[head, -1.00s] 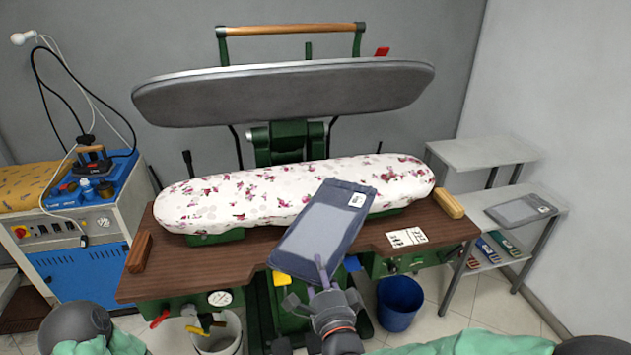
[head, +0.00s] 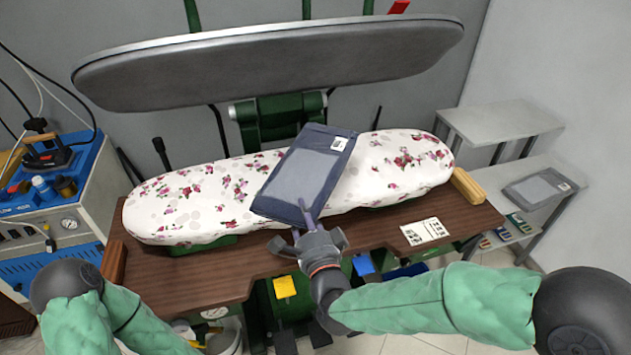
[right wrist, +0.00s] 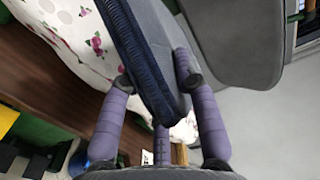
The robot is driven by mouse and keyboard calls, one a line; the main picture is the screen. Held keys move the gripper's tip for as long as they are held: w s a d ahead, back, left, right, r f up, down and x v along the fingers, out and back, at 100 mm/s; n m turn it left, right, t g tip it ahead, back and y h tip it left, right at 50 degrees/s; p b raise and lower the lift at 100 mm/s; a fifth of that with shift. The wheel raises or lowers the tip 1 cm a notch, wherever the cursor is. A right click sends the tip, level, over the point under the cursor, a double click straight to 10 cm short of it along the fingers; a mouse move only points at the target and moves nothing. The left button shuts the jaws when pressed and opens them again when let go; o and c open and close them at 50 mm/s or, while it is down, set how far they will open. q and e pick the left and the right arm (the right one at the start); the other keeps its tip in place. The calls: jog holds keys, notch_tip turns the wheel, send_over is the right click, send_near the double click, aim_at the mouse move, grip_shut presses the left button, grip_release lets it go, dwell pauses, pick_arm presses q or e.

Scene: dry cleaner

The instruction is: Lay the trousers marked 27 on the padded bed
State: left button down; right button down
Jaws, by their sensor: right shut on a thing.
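My right gripper (head: 308,226) is shut on the near edge of folded dark blue-grey trousers (head: 300,178) with a white tag at the far end. The tag's number is too small to read. The trousers appear tilted over the middle of the padded bed (head: 200,203), which has a white flowered cover. In the right wrist view the trousers (right wrist: 145,60) are edge-on between my purple fingers, with the bed (right wrist: 65,25) to their left. I cannot tell whether they touch the bed. My left arm shows at lower left, but its gripper is out of view.
The grey upper press plate (head: 270,65) is raised behind the bed. A brown worktop (head: 190,285) with a printed card (head: 425,231) lies in front. Another folded garment (head: 540,188) lies on the right shelf. A blue iron unit (head: 60,190) stands left.

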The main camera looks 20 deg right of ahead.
jog(key=w+d+f+b, duration=0.5)
jog(key=w+d+f, duration=0.1)
jog(key=w+f, duration=0.5)
jog(key=shift+w+d+f+b, duration=0.15)
jog(key=shift+w+f+b, duration=0.15)
jog(key=shift+f, duration=0.45)
jog(key=shift+f, duration=0.15)
jog(key=c, duration=0.9)
grip_release()
jog(key=shift+c, duration=0.2)
jog(key=shift+f, duration=0.1)
